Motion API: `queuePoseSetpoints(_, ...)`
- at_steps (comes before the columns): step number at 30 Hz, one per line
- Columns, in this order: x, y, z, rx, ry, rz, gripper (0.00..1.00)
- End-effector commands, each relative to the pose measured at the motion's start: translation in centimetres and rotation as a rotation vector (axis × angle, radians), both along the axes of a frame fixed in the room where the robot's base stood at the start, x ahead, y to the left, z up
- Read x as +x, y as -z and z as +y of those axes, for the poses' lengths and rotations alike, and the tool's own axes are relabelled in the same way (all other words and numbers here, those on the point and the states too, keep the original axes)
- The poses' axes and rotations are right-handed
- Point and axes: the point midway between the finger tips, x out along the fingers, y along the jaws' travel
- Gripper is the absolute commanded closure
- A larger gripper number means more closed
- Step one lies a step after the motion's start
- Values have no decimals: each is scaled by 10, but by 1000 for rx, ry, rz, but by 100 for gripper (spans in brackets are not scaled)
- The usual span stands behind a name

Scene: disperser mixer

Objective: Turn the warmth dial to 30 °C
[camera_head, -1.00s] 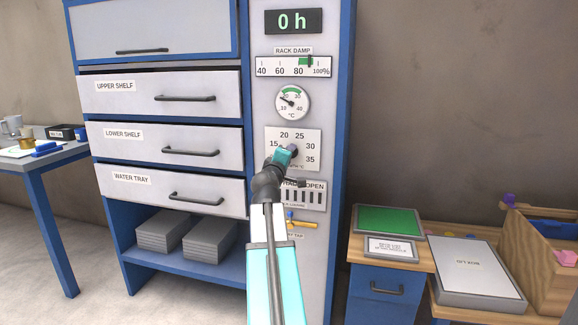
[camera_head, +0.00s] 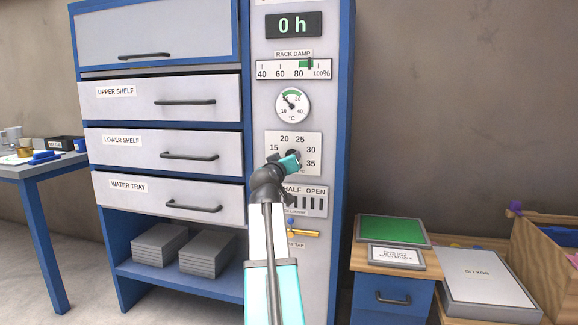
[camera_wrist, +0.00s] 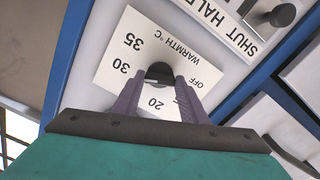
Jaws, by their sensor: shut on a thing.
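The warmth dial's white plate (camera_head: 274,137) is on the grey control panel, with numbers from 15 to 35 around the knob. In the wrist view the plate (camera_wrist: 104,82) appears turned, with 35, 30, 20 and OFF readable. Its black round knob (camera_wrist: 159,72) sits between the two fingers of my gripper (camera_wrist: 159,84), which is shut on it. A small pale mark shows on the knob's lower side, but its exact setting cannot be read. In the head view my gripper (camera_head: 293,157) covers most of the knob and the plate's lower left.
Above the dial are a round thermometer (camera_head: 292,105), a rack damp gauge (camera_head: 293,69) and a "0 h" display (camera_head: 293,25). Just below is the SHUT/HALF/OPEN louvre panel (camera_head: 316,204), then a brass tap (camera_head: 303,233). Labelled drawers (camera_head: 140,150) stand left.

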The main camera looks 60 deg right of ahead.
Motion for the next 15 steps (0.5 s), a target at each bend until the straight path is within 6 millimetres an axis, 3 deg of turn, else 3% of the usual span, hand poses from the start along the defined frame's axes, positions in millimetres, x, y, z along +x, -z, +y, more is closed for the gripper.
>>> queuePoseSetpoints(15, 0, 2, 0, 18, 0, -38, 83)
